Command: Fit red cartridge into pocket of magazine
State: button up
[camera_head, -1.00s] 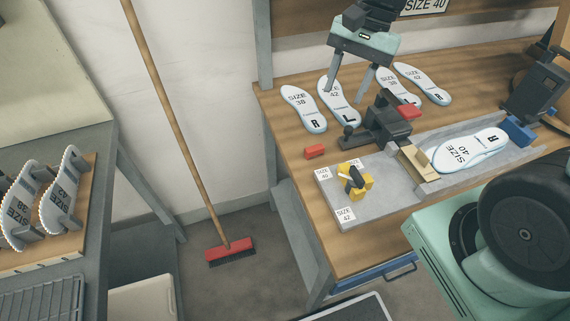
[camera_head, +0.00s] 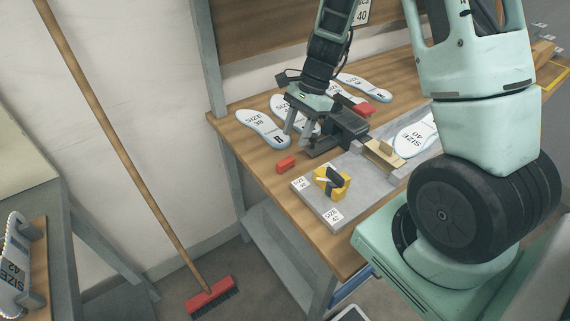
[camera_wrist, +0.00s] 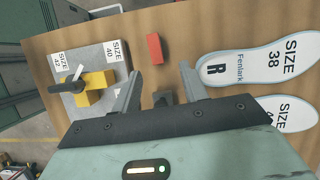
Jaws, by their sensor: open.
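A small red block, which looks like the red cartridge (camera_head: 286,165), lies on the wooden bench beside the grey plate; it also shows in the wrist view (camera_wrist: 155,48). My gripper (camera_head: 298,134) is open and empty, above and behind the red block, in front of a dark block-like device (camera_head: 347,127). In the wrist view its two fingers (camera_wrist: 160,72) point toward the block, which lies beyond the tips, between their lines and apart from them. I cannot tell for sure which part is the magazine; its pocket is not clear.
A grey plate (camera_head: 313,205) with size labels carries a yellow clamp-like piece (camera_head: 331,183) with a dark handle. A size 38 insole (camera_head: 263,128) and other insoles lie behind. Another red piece (camera_head: 365,109) is by the dark device. A broom (camera_head: 130,150) leans at left.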

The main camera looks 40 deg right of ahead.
aim_at(286, 160)
jog(key=x, duration=0.2)
jog(key=shift+a+f, duration=0.1)
jog(key=shift+f, duration=0.2)
jog(key=x, duration=0.4)
jog(key=shift+s+a+p, duration=0.3)
jog(key=shift+s, duration=0.05)
jog(key=shift+a+f, duration=0.2)
jog(key=shift+f, duration=0.25)
grip_shut()
